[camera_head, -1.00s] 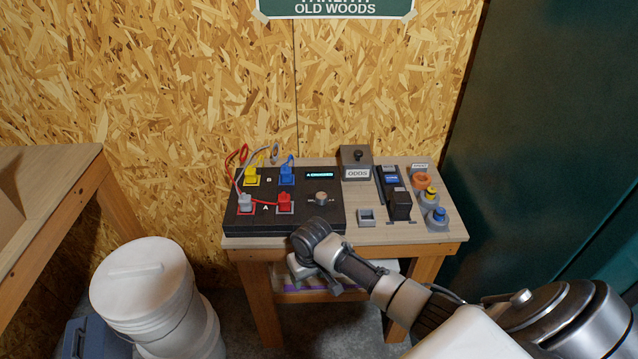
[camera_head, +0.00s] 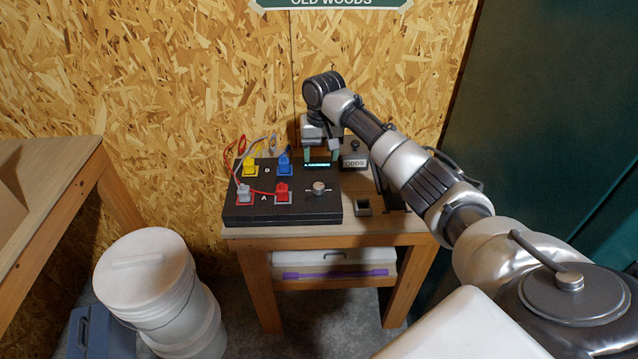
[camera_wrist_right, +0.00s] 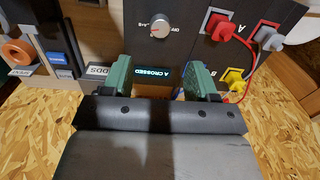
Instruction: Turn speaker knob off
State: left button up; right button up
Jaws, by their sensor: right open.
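The speaker knob (camera_head: 319,187) is a silver round dial on the right part of the black panel (camera_head: 240,213). In the right wrist view the knob (camera_wrist_right: 160,29) has a red mark, and lettering beside it that seems to read "OFF" on its right. My right gripper (camera_head: 320,156) is above the back of the panel, over the small lit display. In the wrist view its two green-padded fingers (camera_wrist_right: 160,78) are apart with nothing between them, either side of the display text "A CROSSED". The knob is beyond the fingertips, not touched. My left gripper is not in view.
Red, grey, yellow and blue plugs (camera_head: 283,192) with cables stand on the panel's left. An "ODDS" box (camera_head: 355,162) is right of the gripper. My arm covers the bench's right part. White buckets (camera_head: 150,275) stand at the lower left.

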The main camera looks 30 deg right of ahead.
aim_at(319, 185)
jog(key=f, duration=0.5)
jog(key=f+p, duration=0.1)
jog(key=f, duration=0.4)
jog(key=shift+a+f, duration=0.2)
jog(key=shift+f, duration=0.1)
jog(key=c, duration=0.9)
